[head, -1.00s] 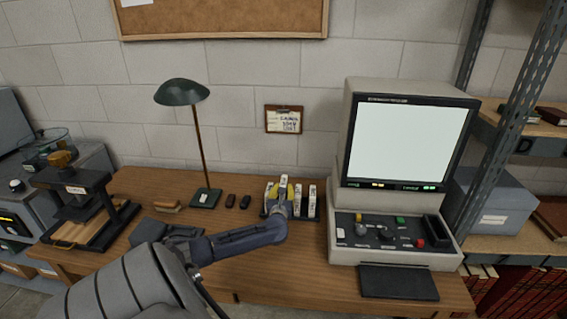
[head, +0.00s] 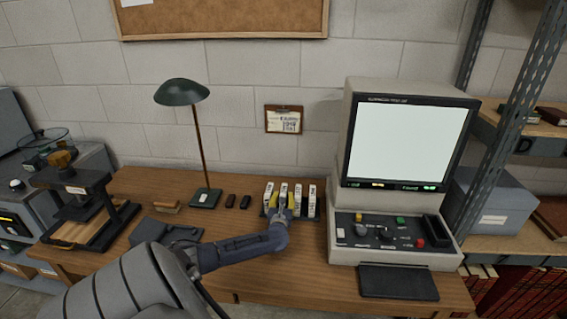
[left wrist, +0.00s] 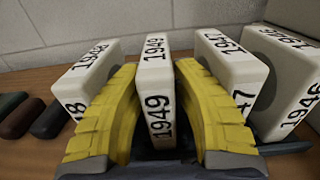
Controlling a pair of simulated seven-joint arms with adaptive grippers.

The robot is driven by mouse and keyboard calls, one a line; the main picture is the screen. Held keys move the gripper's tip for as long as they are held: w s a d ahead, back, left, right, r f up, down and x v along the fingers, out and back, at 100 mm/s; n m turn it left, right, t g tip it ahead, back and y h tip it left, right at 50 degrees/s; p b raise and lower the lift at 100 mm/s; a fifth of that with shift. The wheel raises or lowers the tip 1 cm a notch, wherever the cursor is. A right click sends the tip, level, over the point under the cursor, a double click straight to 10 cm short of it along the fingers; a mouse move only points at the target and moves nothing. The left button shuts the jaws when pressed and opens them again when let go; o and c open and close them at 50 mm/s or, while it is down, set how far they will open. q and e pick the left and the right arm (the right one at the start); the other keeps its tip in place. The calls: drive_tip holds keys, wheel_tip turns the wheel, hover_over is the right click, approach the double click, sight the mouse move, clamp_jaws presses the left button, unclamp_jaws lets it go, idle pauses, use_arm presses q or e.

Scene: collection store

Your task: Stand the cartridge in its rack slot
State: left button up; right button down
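The cartridge marked 1949 (left wrist: 155,85) is a white upright block. It stands in the rack (head: 318,216), second from the left, and also shows in the head view (head: 283,188). My left gripper (left wrist: 154,66) has its yellow fingers on either side of this cartridge, with narrow gaps between fingers and cartridge. In the head view the left gripper (head: 282,200) reaches the rack from the front. It looks open. The fingers and palm hide the cartridge's foot and much of the rack. My right gripper is not in view.
Cartridges marked 1948 (left wrist: 90,75), 1947 (left wrist: 230,65) and 1946 (left wrist: 290,90) stand close on both sides. The microfilm reader (head: 395,245) stands to the right. The desk front is mostly clear.

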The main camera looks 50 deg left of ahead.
use_arm(q)
drive_tip(key=shift+o, duration=1.2)
drive_tip(key=shift+r, duration=0.1)
drive_tip(key=v, duration=1.2)
idle(0.4)
